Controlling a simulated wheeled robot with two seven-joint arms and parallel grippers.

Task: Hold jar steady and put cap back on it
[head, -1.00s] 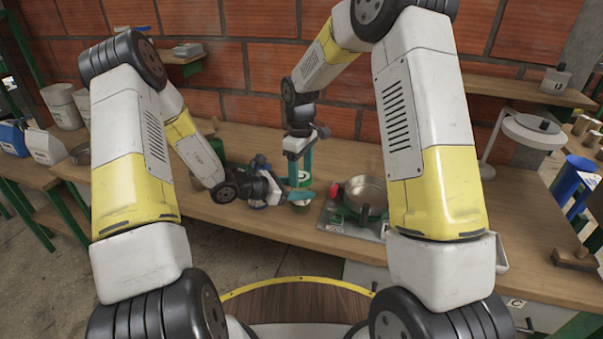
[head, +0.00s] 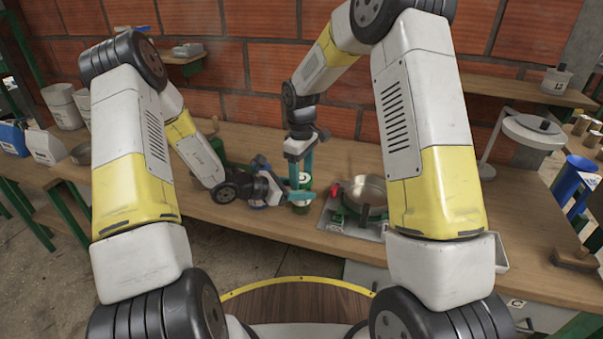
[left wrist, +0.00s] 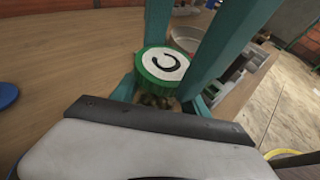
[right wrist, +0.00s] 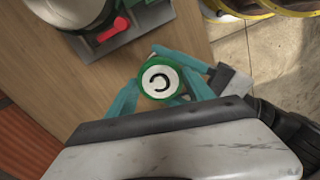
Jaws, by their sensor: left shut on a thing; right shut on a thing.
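The cap (head: 305,178) is green with a white top and a dark C-shaped mark. It shows from above in the left wrist view (left wrist: 164,66) and in the right wrist view (right wrist: 158,79). My right gripper (head: 301,182) points down from above, its teal fingers shut on the cap's sides. The jar (head: 300,209) stands upright on the bench directly below the cap, mostly hidden by cap and fingers. My left gripper (head: 299,195) reaches in from the left, level, and is shut on the jar. I cannot tell whether cap and jar rim touch.
A metal plate (head: 340,222) with a round metal pan (head: 367,190) and a red knob stands close to the right of the jar. A white lamp-like stand (head: 531,130) is farther right. The wooden bench (head: 250,226) is clear in front of the left gripper.

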